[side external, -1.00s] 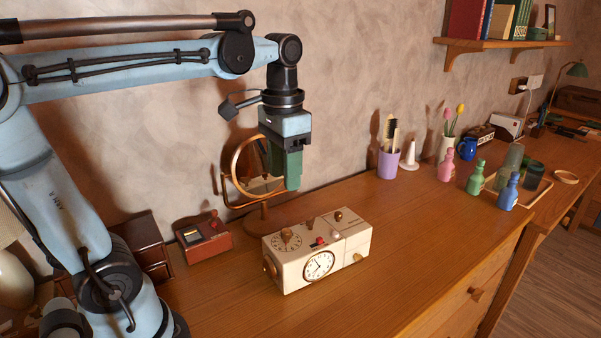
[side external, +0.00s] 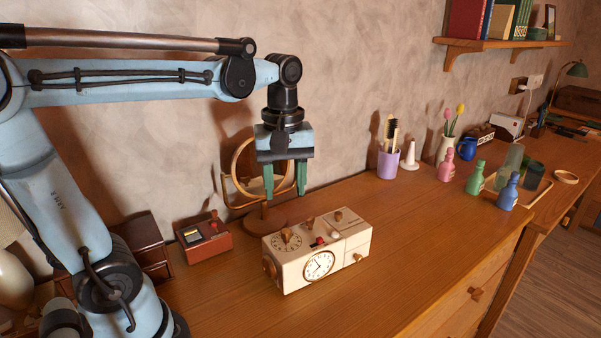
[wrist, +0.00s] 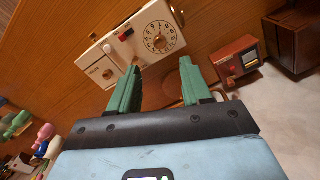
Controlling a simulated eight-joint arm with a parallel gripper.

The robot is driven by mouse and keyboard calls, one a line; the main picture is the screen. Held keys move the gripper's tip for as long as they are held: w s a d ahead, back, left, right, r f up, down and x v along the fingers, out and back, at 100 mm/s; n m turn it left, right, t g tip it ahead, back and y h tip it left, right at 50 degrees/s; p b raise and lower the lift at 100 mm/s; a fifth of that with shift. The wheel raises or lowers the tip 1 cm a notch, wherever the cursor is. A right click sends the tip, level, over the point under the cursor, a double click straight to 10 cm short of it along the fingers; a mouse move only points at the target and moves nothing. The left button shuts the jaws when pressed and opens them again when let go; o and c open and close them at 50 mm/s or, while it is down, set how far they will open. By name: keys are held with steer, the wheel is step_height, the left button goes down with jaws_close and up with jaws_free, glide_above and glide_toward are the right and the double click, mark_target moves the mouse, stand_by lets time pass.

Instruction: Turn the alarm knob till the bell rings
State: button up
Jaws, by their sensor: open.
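A cream clock box (side external: 312,262) stands on the desk with a round clock face (side external: 319,266) on its front. On its top are a dial with a brown knob (side external: 286,238), a red piece (side external: 318,241), a white button (side external: 335,234) and another brown knob (side external: 339,215). I cannot tell which knob is the alarm knob. The box and its dial (wrist: 158,37) also show in the wrist view. My gripper (side external: 285,180) is open and empty, above and behind the dial side of the box, touching nothing. In the wrist view its green fingers (wrist: 162,80) are spread apart.
A red-brown box (side external: 203,240) with a small display stands left of the clock box. A purple cup (side external: 388,164) and bottles (side external: 477,178) are further right. The desk right of the clock box is clear.

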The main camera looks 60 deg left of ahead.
mark_target(286, 230)
step_height(286, 230, down, 9)
steer(key=shift+f, duration=0.1)
stand_by(0.4)
jaws_close()
